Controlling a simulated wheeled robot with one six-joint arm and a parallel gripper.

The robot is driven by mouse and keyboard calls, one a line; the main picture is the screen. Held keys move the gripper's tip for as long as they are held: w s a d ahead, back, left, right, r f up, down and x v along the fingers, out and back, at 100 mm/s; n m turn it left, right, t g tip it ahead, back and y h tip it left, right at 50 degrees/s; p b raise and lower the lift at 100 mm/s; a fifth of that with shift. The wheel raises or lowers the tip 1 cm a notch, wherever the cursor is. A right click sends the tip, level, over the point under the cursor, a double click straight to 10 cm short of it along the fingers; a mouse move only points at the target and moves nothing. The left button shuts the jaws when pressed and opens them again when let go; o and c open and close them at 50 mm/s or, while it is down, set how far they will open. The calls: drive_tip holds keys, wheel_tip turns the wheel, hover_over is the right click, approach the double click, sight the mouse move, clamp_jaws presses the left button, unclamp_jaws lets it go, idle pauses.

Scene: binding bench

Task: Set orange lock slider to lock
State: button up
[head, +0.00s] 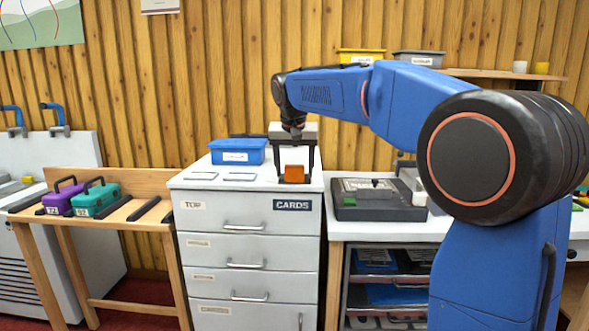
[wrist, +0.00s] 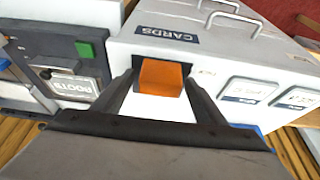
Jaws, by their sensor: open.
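The orange lock slider (head: 294,173) is a small orange block on top of the white drawer cabinet (head: 245,247), near its right front edge above the CARDS label. My gripper (head: 294,178) points down over it, with one dark finger on each side. In the wrist view the orange slider (wrist: 161,77) lies between the two open fingertips (wrist: 160,84). A dark slot or base shows beside the block. I cannot tell whether the fingers touch it. No lock marking is readable.
A blue bin (head: 238,151) and two flat label plates stand on the cabinet left of my gripper. A dark grey device with a green button (head: 378,200) stands on the bench to the right. Purple (head: 62,198) and teal (head: 96,200) cases sit on the wooden rack at left.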

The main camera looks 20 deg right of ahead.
drive_tip(key=shift+c, duration=0.6)
drive_tip(key=c, duration=1.4)
drive_tip(key=shift+w+d+r, duration=0.1)
drive_tip(key=shift+w+d, duration=0.1)
drive_tip(key=shift+w, duration=0.5)
drive_tip(key=shift+w+d+f, duration=0.1)
drive_tip(key=shift+w+d, duration=0.15)
drive_tip(key=shift+w, duration=0.45)
drive_tip(key=shift+w+d+r, duration=0.1)
drive_tip(key=shift+w+d, duration=0.1)
drive_tip(key=shift+w, duration=0.5)
drive_tip(key=o, duration=1.5)
drive_tip(key=v, duration=1.7)
drive_tip(key=shift+r, duration=0.1)
drive_tip(key=shift+s, duration=0.15)
